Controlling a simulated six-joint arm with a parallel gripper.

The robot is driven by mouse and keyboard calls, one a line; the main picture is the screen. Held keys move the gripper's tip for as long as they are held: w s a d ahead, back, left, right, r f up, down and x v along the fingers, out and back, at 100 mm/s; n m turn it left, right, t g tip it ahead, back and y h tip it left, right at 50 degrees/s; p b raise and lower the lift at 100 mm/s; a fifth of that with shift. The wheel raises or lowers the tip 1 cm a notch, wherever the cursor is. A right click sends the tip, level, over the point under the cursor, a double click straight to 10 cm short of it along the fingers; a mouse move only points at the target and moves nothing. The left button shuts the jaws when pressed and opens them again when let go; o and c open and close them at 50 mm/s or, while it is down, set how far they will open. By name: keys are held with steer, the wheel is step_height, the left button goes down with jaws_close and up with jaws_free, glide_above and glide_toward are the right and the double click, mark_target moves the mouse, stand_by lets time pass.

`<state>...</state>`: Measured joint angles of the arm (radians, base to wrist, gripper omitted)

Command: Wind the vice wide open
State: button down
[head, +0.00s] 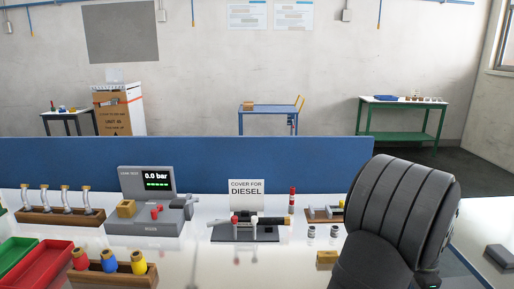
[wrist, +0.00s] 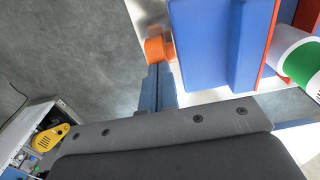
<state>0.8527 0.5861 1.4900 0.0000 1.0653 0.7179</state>
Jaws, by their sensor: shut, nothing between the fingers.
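In the wrist view my gripper (wrist: 160,72) is shut and empty, its two grey-blue fingers side by side. Just beyond the fingertips is a rounded orange piece (wrist: 156,49); I cannot tell whether they touch it. Right of it is a large blue body (wrist: 208,48) with orange-red edges, which looks like part of the vice. How far its jaws stand apart cannot be told. In the head view no vice shows, and my dark arm covers the right side of the bench.
A white and green cylinder (wrist: 300,62) is close at the right in the wrist view. A yellow tool (wrist: 50,138) lies low at the left. In the head view the bench holds a leak tester (head: 145,228), a bobbin rack (head: 108,280) and a red tray (head: 38,270).

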steer(key=shift+a+f, duration=0.25)
steer(key=shift+a, duration=0.3)
stand_by(0.7)
steer(key=shift+s+a, duration=0.1)
steer(key=shift+a, duration=0.45)
stand_by(0.4)
steer(key=shift+r, duration=0.15)
stand_by(0.3)
steer(key=shift+d+r, duration=0.1)
steer(key=shift+r, duration=0.85)
steer(key=shift+d, duration=1.3)
steer(key=shift+f, duration=0.95)
